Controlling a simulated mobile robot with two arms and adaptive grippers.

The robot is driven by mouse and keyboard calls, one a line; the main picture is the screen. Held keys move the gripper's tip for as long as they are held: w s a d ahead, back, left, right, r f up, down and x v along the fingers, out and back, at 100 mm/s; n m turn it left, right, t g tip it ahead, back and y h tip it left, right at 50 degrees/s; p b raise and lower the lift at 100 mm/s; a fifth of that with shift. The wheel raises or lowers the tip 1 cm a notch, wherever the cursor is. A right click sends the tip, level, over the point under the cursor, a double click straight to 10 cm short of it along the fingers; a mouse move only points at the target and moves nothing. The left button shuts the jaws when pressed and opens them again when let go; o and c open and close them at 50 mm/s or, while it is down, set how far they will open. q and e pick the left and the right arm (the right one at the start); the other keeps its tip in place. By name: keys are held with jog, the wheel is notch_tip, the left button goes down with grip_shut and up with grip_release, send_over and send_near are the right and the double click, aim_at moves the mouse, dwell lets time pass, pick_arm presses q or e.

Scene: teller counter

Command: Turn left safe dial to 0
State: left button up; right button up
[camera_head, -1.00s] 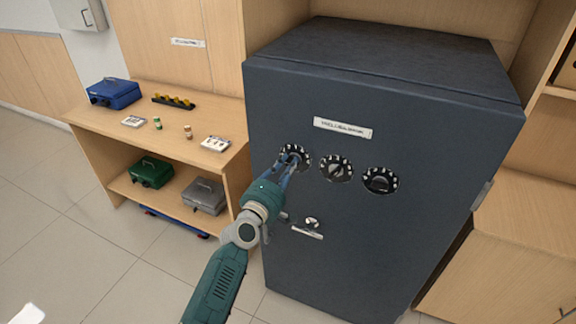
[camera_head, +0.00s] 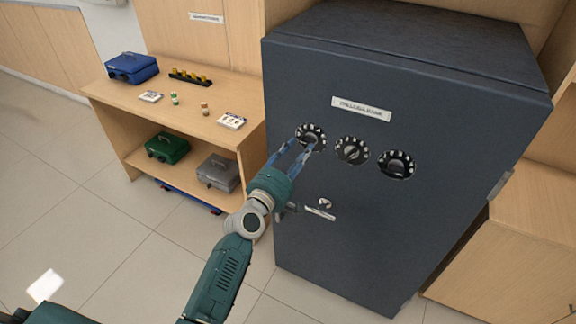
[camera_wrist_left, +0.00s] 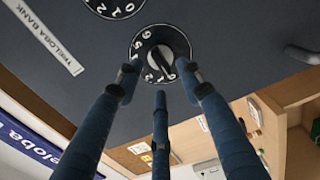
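The left safe dial (camera_head: 311,136) is a black ring with white marks and a centre knob, on the front of the dark safe (camera_head: 350,240). It also shows in the left wrist view (camera_wrist_left: 160,48), where I cannot tell for sure which number the knob points at. My left gripper (camera_head: 303,148) is open, with its blue fingers spread just in front of this dial. In the left wrist view the fingers (camera_wrist_left: 160,78) are apart and empty, and the dial face lies beyond their tips. My right gripper is not in view.
A middle dial (camera_head: 352,150) and a right dial (camera_head: 397,164) sit close beside it. The safe handle (camera_head: 321,212) is below. A wooden table (camera_head: 205,105) with cash boxes stands left of the safe. Open floor lies at the front left.

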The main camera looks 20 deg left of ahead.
pick_arm(q)
jog(key=v, duration=0.8)
jog(key=shift+s, duration=0.2)
jog(key=s+f+m+g+y, duration=0.1)
jog(key=s+f+m+g, duration=0.3)
jog(key=f, duration=0.8)
jog(key=s+f+m+g, duration=0.1)
jog(key=s+f, duration=0.5)
jog(key=f, duration=0.7)
jog(key=s+f+m+g+y, duration=0.1)
jog(key=s+f+m+g, duration=0.25)
jog(key=f, duration=0.85)
jog(key=s+a+f+m+g, duration=0.2)
jog(key=s+f, duration=0.5)
jog(key=s, duration=0.6)
jog(key=s+a+f+m+g+y, duration=0.1)
jog(key=s+a+f+m+g, duration=0.1)
jog(key=s+f, duration=0.5)
jog(key=s+a+f+m+g, duration=0.2)
jog(key=s+f+m+g, duration=0.2)
jog(key=s, duration=1.5)
notch_tip(320, 180, down, 3)
jog(key=shift+a+f+m+y, duration=0.15)
jog(key=shift+a+m+y, duration=0.2)
jog(key=shift+m, duration=0.6)
